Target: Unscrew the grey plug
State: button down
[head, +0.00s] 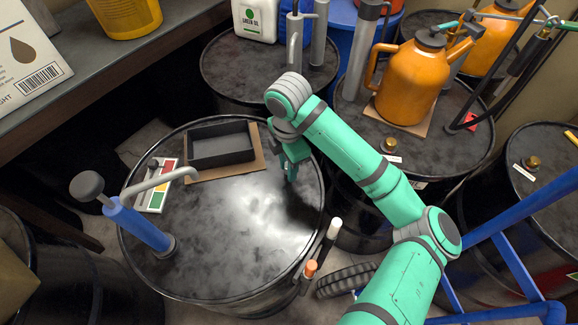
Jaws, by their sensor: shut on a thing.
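My gripper (291,172) points down at the top of the front black drum (225,245), near its right rim and just right of the black tray. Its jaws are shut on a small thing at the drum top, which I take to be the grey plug. The fingers hide it, so I cannot make out its shape or whether it sits in its hole.
The same drum carries a blue hand pump (138,222), a black tray (221,145) on cardboard and a coloured label card (157,186). Markers (311,268) stand at its right rim. An orange jug (408,80) and brass plug (390,145) are on the drum behind.

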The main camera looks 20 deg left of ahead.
jog(key=shift+r, duration=1.7)
